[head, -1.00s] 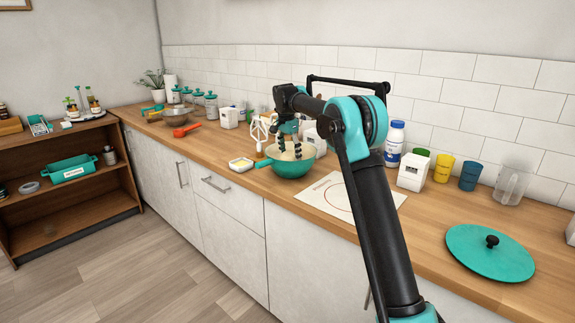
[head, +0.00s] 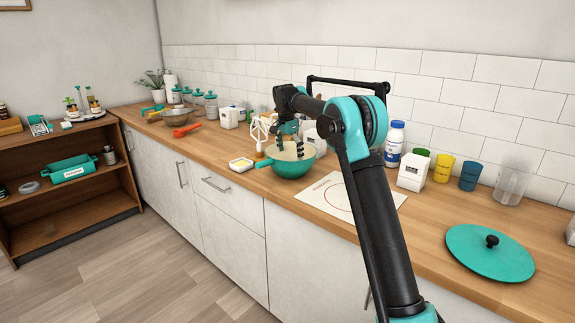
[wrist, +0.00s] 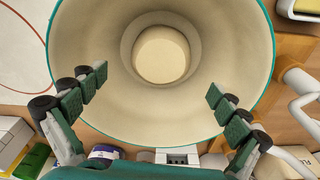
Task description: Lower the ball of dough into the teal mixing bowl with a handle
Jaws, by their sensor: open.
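The teal mixing bowl (head: 291,168) stands upright on the wooden counter, its handle pointing left in the head view. In the wrist view I look down into its cream inside (wrist: 225,45). A pale round ball of dough (wrist: 161,55) lies at the bottom of the bowl, near the middle. My gripper (head: 290,151) is over the bowl with its fingers at the rim opening. In the wrist view my gripper (wrist: 158,82) is open, its green fingers wide apart and not touching the dough. The dough is hidden in the head view.
A white mat with a red circle (head: 338,192) lies right of the bowl. A butter dish (head: 241,164) and a stand with white beaters (head: 260,133) are to its left. A teal lid (head: 490,253) lies far right.

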